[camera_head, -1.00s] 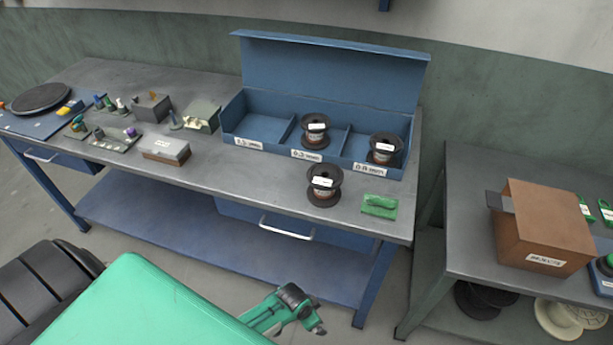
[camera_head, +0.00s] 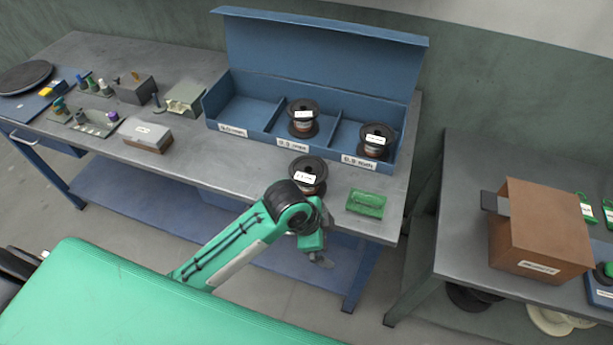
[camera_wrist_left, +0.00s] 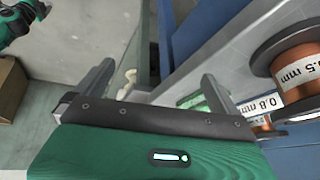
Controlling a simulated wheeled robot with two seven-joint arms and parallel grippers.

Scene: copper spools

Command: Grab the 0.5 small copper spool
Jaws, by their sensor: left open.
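Three copper spools with black flanges show in the head view. One spool (camera_head: 307,176) stands on the bench in front of the blue box, its label too small to read. Another spool (camera_head: 303,118) stands in the middle compartment, and a third (camera_head: 376,140) in the right one. In the left wrist view, a large spool (camera_wrist_left: 292,62) at the right edge has a partly cut-off label ending in ".5 mm"; "0.8 mm" shows below it. My left gripper (camera_head: 322,262) is open and empty, in front of the bench edge below the bench spool. In the wrist view its fingers (camera_wrist_left: 155,78) are apart.
The blue box (camera_head: 230,130) has a raised lid and an empty left compartment. A green block (camera_head: 366,203) lies right of the bench spool. A brown box (camera_head: 540,230) stands on the right table.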

